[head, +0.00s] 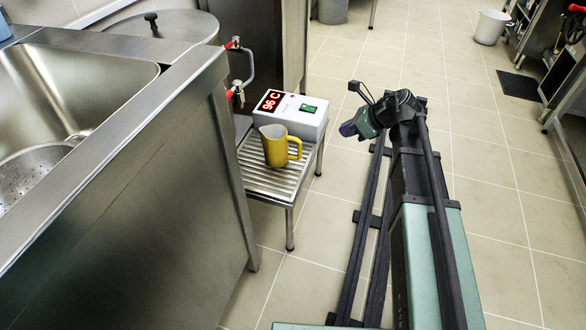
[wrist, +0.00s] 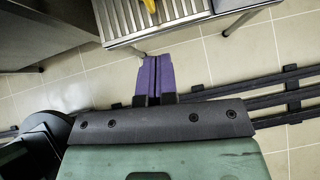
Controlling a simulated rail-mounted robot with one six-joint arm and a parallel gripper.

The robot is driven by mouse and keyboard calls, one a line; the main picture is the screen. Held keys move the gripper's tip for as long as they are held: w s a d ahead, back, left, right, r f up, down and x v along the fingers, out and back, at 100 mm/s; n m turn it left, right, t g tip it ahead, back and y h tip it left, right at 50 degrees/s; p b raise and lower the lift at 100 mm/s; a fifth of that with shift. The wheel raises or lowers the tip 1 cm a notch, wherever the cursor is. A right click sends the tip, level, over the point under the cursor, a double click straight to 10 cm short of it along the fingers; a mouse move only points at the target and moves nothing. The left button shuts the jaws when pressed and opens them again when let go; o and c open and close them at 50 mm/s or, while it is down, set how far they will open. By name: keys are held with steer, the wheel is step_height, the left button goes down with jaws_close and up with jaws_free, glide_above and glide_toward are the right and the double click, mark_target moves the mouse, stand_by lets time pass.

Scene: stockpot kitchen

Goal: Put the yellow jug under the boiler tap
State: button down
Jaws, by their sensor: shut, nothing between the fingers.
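The yellow jug (head: 277,149) stands upright on a slatted metal stand (head: 262,180), its handle toward the right. A small yellow part of it (wrist: 147,13) shows at the top edge of the wrist view. The boiler tap (head: 237,92), with a red handle, sticks out left of the jug and higher up; the jug is to the right of it, not visibly beneath the spout. My gripper (head: 348,129) is apart from the jug, to its right over the floor. In the wrist view its purple fingers (wrist: 153,78) are together and empty.
A white box with a red 96 C display (head: 288,112) sits on the stand behind the jug. The steel sink counter (head: 130,180) rises at left, close to the stand. My rail (head: 365,220) runs along the tiled floor, which is clear right of the stand.

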steer(key=w+a+f+n+g+b, duration=0.1)
steer(key=w+a+f+b, duration=0.1)
steer(key=a+f+b, duration=0.5)
steer(key=a, duration=0.3)
steer(key=shift+a+f, duration=0.2)
steer(key=shift+a, duration=0.15)
